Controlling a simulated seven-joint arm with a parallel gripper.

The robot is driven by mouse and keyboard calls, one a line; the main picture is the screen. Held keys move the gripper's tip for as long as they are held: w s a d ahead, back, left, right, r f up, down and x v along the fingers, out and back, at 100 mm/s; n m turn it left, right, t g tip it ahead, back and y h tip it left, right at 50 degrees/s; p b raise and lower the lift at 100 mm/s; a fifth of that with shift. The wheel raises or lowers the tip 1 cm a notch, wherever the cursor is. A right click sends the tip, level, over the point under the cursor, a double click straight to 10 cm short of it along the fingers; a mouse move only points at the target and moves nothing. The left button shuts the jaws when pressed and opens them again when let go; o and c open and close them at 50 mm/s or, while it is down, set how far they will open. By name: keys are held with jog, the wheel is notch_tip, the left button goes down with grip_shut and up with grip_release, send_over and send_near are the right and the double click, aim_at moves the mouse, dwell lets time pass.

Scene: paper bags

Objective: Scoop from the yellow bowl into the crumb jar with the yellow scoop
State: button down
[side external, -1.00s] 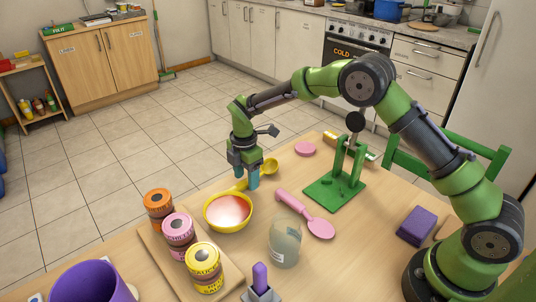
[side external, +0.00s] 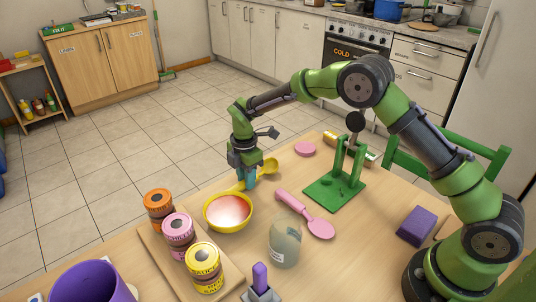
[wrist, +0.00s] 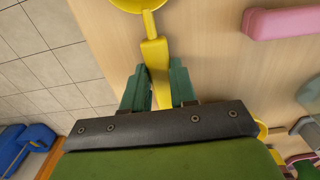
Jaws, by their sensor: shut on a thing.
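My gripper (side external: 247,182) points down and is shut on that handle; the wrist view shows a green finger on each side (wrist: 158,76). The yellow bowl (side external: 246,219) holds a pinkish-orange content and stands just in front of my gripper. A clear glass jar (side external: 285,244) with a small white label, seemingly the crumb jar, stands to the right and nearer. Its label is too small to read.
A pink scoop (side external: 318,228) lies right of the bowl. Orange, pink and yellow-lidded jars (side external: 204,268) stand on a board at front left. A green stand (side external: 334,190), a pink disc (side external: 305,149) and a purple block (side external: 416,226) are further right. A purple container (side external: 90,284) is at front left.

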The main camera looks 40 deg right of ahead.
notch_tip(320, 180, up, 10)
jog(key=f, duration=0.1)
jog(key=s+a+r+n+g+y, duration=0.1)
jog(key=s+a+r+n+y, duration=0.1)
jog(key=s+a, duration=0.3)
jog(key=s+a+r+n+g+y, duration=0.1)
jog(key=s+a, duration=0.5)
jog(key=a, duration=0.7)
jog(key=n+y, duration=0.1)
jog(key=n, duration=0.1)
jog(key=shift+r+n+g+y, duration=0.3)
jog(key=shift+r+n, duration=0.1)
jog(key=shift+w+d+f+g+y, duration=0.25)
jog(key=shift+d+f+y, duration=0.15)
jog(key=shift+f+y, duration=0.1)
jog(key=shift+w+d+f+g+y, duration=0.2)
jog(key=shift+d+f+g+y, duration=0.05)
jog(key=shift+d+f+y, duration=0.2)
jog(key=shift+s+a+f, duration=0.1)
jog(key=shift+a+f, duration=0.05)
jog(key=shift+f, duration=2.2)
jog(key=shift+r, duration=0.1)
